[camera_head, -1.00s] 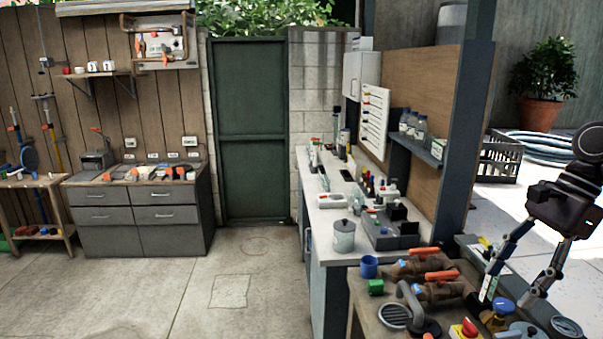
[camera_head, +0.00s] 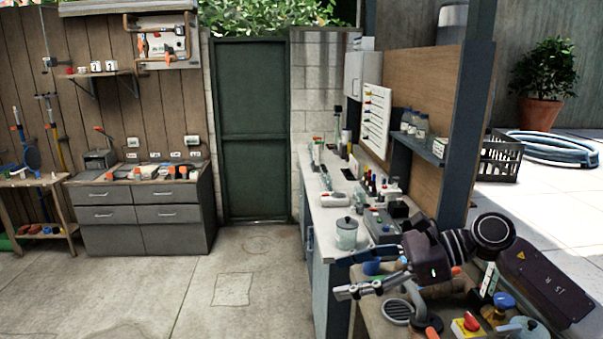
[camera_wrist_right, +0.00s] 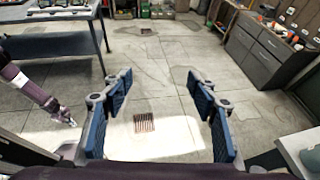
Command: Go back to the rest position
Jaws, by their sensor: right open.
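My right gripper (camera_head: 345,277) is in the head view at the lower right, pointing left over the small work table. Its two fingers are spread apart with nothing between them. In the right wrist view its blue-padded fingers (camera_wrist_right: 159,90) stand wide apart, with only floor showing between them. In that same view, what looks like my left gripper (camera_wrist_right: 66,118) shows small at the left edge, over the floor. Its opening is too small to judge. My left arm does not show in the head view.
A long counter (camera_head: 322,207) stands behind. A drawer cabinet (camera_head: 145,215) stands at the left. The floor (camera_head: 245,290) between is clear.

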